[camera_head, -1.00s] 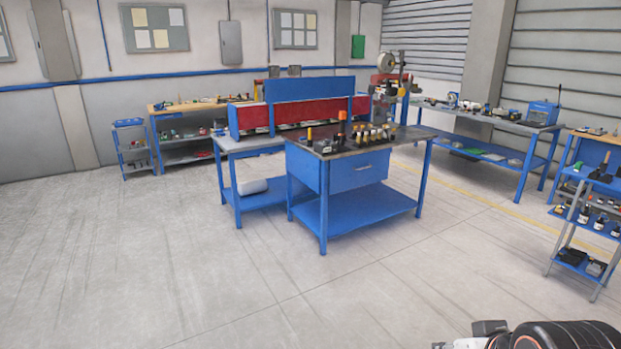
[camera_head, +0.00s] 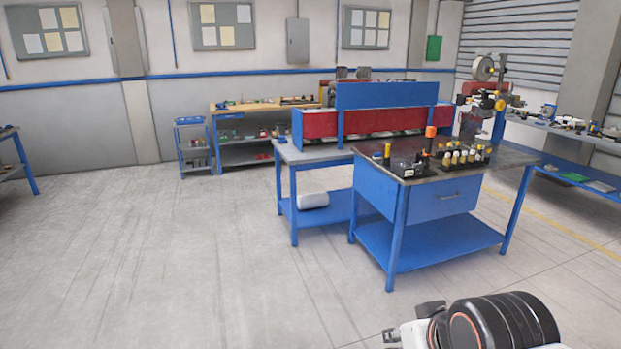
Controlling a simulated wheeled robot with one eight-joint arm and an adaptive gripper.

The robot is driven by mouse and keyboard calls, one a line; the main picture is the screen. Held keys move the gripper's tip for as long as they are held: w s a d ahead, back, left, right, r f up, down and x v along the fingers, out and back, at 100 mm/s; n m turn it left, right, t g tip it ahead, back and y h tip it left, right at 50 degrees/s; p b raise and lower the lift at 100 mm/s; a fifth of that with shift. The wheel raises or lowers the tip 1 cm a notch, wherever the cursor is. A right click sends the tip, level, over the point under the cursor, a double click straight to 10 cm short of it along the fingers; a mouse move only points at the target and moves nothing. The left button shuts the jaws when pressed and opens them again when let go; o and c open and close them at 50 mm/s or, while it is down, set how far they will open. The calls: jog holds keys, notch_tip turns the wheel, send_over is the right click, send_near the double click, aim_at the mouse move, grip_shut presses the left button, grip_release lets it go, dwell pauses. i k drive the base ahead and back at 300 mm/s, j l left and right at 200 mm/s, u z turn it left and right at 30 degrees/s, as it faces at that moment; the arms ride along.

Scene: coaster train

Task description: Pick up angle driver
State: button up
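I cannot pick out an angle driver for sure at this distance. A dark upright tool with an orange top (camera_head: 430,133) stands on the dark top of the blue workbench (camera_head: 520,154). A black holder (camera_head: 408,167) and a rack of several yellow-topped items (camera_head: 462,158) stand near it. Part of my own arm, black and white with an orange ring, shows at the bottom right, apart from the bench. No gripper fingers can be made out.
A lower blue table with a grey top (camera_head: 292,155) adjoins the bench on the left, with a white roll (camera_head: 313,201) on its shelf. Benches and a small blue shelf cart (camera_head: 192,148) stand by the back wall. The floor (camera_head: 180,260) at left and front is clear.

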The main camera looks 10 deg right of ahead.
aim_at(431, 131)
jog(key=i+j+z, duration=0.1)
jog(key=i+z, duration=0.25)
jog(key=i, duration=0.25)
jog(key=i+j+z, duration=0.35)
jog(key=i, duration=0.2)
jog(key=i+j+z, duration=0.35)
jog(key=i, duration=0.2)
